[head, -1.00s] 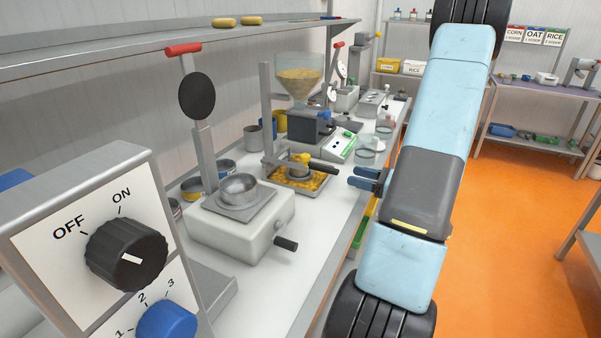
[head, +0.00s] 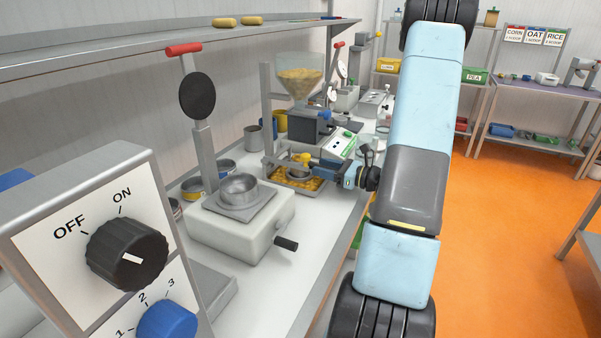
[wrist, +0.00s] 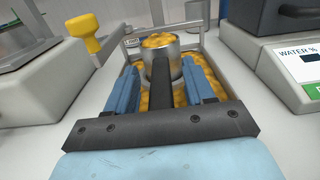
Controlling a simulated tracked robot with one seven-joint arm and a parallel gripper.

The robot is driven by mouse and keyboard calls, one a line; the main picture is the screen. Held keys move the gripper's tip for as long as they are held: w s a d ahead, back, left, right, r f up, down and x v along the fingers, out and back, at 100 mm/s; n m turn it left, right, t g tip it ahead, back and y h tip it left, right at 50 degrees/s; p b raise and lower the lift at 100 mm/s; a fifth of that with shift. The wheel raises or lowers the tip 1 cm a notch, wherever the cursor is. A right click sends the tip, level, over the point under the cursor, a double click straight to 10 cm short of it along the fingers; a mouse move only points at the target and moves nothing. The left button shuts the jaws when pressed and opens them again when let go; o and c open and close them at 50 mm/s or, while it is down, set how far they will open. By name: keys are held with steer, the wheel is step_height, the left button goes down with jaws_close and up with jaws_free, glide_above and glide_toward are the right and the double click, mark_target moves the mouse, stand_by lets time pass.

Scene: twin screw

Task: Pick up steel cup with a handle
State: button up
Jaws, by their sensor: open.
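The steel cup (wrist: 160,48) stands in a metal tray of yellow grain and is heaped with the same grain, seen in the wrist view. Its dark handle (wrist: 159,88) points toward me and lies between my two blue fingers. My gripper (wrist: 160,72) is open, one finger on each side of the handle, with gaps visible on both sides. In the head view my gripper (head: 324,170) reaches in from the right at the tray (head: 295,189). It hides most of the handle there, and the cup (head: 296,174) shows only in part.
A yellow knob (wrist: 84,28) rises left of the tray. A green-buttoned meter (head: 340,143) and a hopper mill (head: 300,85) stand behind. A grey press base with a steel bowl (head: 238,188) is in front. The bench's front right strip is clear.

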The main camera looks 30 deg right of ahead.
jaws_close()
stand_by(0.5)
